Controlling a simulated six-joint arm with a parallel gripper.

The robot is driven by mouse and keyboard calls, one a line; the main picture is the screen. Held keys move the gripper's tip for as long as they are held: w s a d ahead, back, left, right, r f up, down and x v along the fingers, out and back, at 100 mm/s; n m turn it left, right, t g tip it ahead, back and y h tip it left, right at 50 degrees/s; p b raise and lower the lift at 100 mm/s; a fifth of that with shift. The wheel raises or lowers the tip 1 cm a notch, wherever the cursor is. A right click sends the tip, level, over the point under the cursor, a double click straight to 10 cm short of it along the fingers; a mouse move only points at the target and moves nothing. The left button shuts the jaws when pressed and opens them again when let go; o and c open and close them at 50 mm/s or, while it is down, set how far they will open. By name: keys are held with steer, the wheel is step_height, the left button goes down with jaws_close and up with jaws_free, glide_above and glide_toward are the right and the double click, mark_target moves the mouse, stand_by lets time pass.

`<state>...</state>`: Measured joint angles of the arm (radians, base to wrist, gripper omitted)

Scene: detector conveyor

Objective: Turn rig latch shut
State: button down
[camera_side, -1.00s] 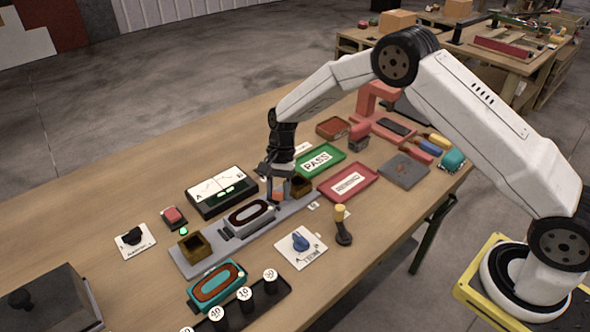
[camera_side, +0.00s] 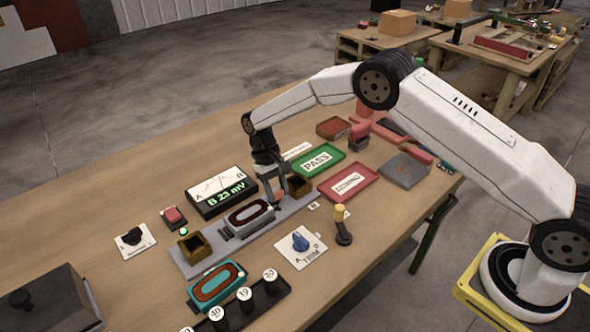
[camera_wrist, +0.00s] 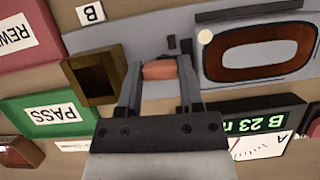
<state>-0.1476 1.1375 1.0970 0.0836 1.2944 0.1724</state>
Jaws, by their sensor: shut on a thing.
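The rig (camera_side: 190,265) is a long grey plate on the wooden bench; it also shows in the wrist view (camera_wrist: 135,17). A dark detector with a brown oval ring (camera_side: 247,215) lies on it, also in the wrist view (camera_wrist: 213,68). The orange latch grip (camera_wrist: 160,70) is between my fingers, beside the detector. My gripper (camera_wrist: 160,75) is shut on it, with a finger at each end.
Brown open boxes stand at the rig's near end (camera_side: 194,247) and far end (camera_side: 299,187). The meter (camera_side: 218,190) reads "B 23 mV". The green PASS tray (camera_side: 318,161) and red tray (camera_side: 347,183) lie beyond. A blue knob (camera_side: 300,242) and yellow-topped lever (camera_side: 341,222) stand to the right.

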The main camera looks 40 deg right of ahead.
steer(key=shift+w+n, duration=0.1)
steer(key=shift+n, duration=0.4)
steer(key=shift+c, duration=1.2)
jaws_free()
steer(key=shift+m, duration=0.4)
